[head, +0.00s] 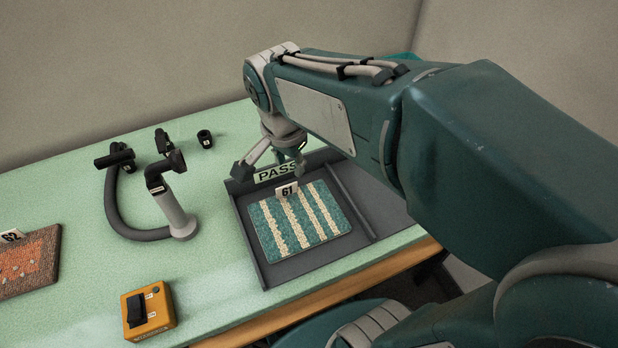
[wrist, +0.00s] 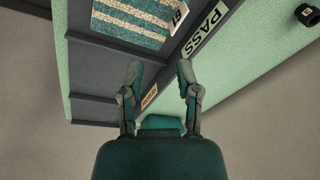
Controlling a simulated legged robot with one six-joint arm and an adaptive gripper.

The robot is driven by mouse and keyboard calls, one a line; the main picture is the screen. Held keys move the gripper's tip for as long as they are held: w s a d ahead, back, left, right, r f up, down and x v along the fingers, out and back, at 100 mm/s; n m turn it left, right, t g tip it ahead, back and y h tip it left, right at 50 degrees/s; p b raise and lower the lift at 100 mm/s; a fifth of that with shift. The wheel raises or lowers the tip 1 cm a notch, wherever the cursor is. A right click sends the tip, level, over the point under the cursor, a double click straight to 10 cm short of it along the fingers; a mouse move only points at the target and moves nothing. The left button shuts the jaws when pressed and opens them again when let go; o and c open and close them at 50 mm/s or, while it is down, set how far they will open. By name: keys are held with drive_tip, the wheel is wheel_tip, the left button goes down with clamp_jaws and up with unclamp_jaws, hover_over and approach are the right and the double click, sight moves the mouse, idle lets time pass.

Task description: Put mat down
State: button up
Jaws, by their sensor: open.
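A teal mat with cream stripes (head: 298,222) and a tag reading 61 lies flat in a dark grey tray (head: 262,255) whose back wall carries a PASS label (head: 277,172). In the wrist view the striped mat (wrist: 140,18) shows in part at the top, cut by the frame edge. My gripper (head: 270,172) is above the tray's back wall, near the PASS label. In the wrist view my gripper (wrist: 160,80) has its fingers spread with nothing between them, apart from the mat.
An orange mat tagged 62 (head: 28,262) lies at the far left. A tool with a grey handle and black hose (head: 174,205) stands left of the tray. An orange switch box (head: 148,311) sits near the front edge. A small black cup (head: 205,139) stands at the back.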

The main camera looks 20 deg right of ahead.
drive_tip(key=s+r+n+t+y, duration=0.1)
drive_tip(key=s+r+n+t, duration=0.1)
drive_tip(key=s+n, duration=0.7)
drive_tip(key=shift+d+r+n+t, duration=0.25)
drive_tip(key=shift+d+n+t, duration=0.2)
drive_tip(key=shift+n+t, duration=0.75)
drive_tip(key=shift+n+g, duration=0.3)
